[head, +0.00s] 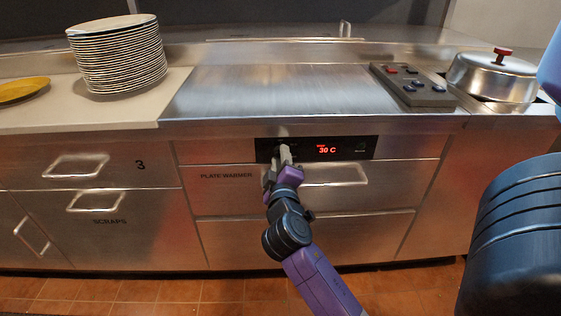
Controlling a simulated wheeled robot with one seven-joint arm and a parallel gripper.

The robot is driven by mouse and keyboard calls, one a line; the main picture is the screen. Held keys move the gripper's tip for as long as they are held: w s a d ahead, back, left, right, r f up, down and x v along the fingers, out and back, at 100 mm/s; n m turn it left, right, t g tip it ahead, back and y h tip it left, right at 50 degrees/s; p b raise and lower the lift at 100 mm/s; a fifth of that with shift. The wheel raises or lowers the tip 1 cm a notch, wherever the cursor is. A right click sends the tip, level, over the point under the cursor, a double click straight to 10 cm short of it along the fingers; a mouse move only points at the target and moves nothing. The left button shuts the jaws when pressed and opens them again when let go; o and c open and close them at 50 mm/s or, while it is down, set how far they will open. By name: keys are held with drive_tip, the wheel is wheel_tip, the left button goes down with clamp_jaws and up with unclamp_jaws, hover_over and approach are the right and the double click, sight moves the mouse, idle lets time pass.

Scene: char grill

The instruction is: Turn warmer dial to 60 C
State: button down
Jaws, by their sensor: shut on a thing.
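The warmer's black control panel (357,147) is set in the steel front above the "PLATE WARMER" drawer. Its red display (327,150) reads 30 C. My gripper (281,148) is at the left part of the panel, shut on what appears to be the warmer dial. The dial itself is mostly hidden behind the fingers, so its pointer cannot be read.
Drawer handles stick out below the panel (335,174) and at the left (75,165). On the counter stand a stack of plates (116,55), a grey button box (413,86) and a steel domed lid (493,75). The middle steel top is clear.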

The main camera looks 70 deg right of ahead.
drive_tip(key=shift+f, duration=0.1)
idle(0.3)
drive_tip(key=c, duration=1)
unclamp_jaws()
drive_tip(key=shift+c, duration=0.2)
drive_tip(key=v, duration=0.7)
drive_tip(key=shift+a, duration=0.4)
drive_tip(key=shift+s, duration=0.15)
